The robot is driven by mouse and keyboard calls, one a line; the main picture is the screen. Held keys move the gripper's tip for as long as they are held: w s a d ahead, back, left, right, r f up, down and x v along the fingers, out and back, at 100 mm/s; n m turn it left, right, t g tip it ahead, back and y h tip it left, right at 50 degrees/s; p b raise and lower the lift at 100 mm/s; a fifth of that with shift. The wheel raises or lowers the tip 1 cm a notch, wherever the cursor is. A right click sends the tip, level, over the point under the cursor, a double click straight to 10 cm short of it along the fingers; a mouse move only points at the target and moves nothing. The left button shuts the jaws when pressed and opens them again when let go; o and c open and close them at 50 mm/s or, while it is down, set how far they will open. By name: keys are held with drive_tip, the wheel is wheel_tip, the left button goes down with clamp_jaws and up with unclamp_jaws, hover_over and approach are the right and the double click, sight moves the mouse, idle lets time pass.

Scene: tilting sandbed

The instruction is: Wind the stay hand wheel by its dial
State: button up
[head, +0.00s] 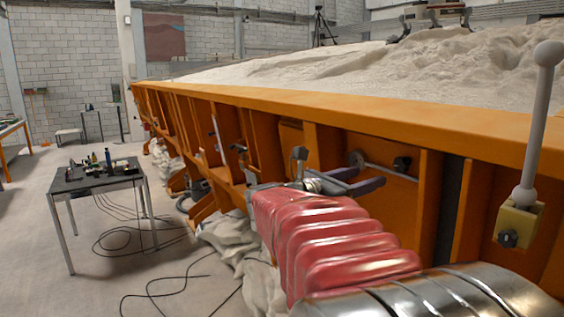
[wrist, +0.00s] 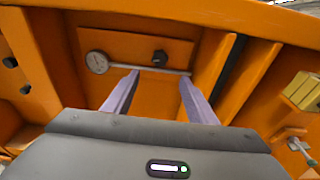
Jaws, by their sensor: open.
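A small round pale dial (wrist: 97,62) sits on the orange panel at upper left in the wrist view, and it also shows in the head view (head: 355,158). A dark knob (wrist: 160,57), which looks like the hand wheel, is on the panel to the dial's right; it shows in the head view (head: 402,163) too. A thin grey rod (wrist: 150,69) runs right from the dial, below the knob. My gripper (wrist: 160,76) is open and empty, its two purple-grey fingers pointing at the panel, one on each side of the knob in the picture. Contact is not visible.
Orange ribs (head: 326,146) flank the panel, and the sandbed rim (head: 300,106) runs above. A grey ball-topped lever (head: 536,120) stands on a yellow block at right. A small table (head: 95,184) with tools is at left, with cables on the floor.

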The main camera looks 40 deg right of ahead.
sight(399, 167)
idle(0.3)
drive_tip(key=d, duration=0.4)
drive_tip(key=s+d, duration=0.1)
drive_tip(key=d, duration=0.4)
drive_tip(key=s+d, duration=0.1)
drive_tip(key=d, duration=0.3)
drive_tip(key=shift+d, duration=0.3)
drive_tip(key=shift+c, duration=0.2)
drive_tip(key=shift+s+d, duration=0.1)
drive_tip(key=c, duration=1)
